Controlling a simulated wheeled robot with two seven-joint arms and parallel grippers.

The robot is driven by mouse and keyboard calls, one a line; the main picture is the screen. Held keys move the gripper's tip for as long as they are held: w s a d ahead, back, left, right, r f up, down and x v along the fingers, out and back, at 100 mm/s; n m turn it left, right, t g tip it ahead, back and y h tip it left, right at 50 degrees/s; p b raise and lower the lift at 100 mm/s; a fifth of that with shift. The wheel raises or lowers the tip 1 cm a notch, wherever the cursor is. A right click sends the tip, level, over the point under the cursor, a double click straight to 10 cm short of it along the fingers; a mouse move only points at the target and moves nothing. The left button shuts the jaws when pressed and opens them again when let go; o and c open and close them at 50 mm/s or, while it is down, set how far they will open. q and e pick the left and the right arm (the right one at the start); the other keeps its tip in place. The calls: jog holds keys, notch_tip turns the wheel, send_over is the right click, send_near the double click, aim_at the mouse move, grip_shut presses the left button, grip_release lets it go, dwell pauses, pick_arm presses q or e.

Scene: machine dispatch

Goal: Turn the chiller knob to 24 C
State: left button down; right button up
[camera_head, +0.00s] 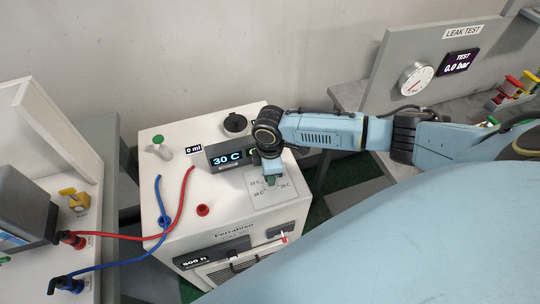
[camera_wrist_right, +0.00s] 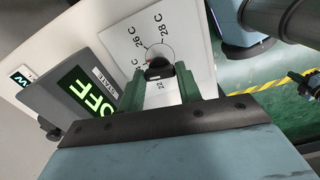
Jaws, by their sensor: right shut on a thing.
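The white chiller (camera_head: 165,240) stands in the middle of the head view, and its display (camera_head: 226,157) reads 30 C. A white dial plate (camera_head: 285,196) with temperature marks lies on its top. The fingers partly hide the knob and one mark. My left gripper is out of view.
A green OFF display (camera_wrist_right: 92,95) stands close beside the fingers. Red (camera_head: 184,195) and blue (camera_head: 160,195) hoses run from the chiller top to the machine at left. A black cap (camera_head: 235,122) lies behind. A leak test panel (camera_head: 440,60) stands at right.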

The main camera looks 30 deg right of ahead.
jog(key=shift+r+n+p, duration=0.1)
jog(key=shift+n+p, duration=0.25)
jog(key=shift+n, duration=0.45)
jog(key=shift+a, duration=0.1)
jog(key=o, duration=1)
notch_tip(320, 180, up, 13)
jog(key=shift+r, duration=0.15)
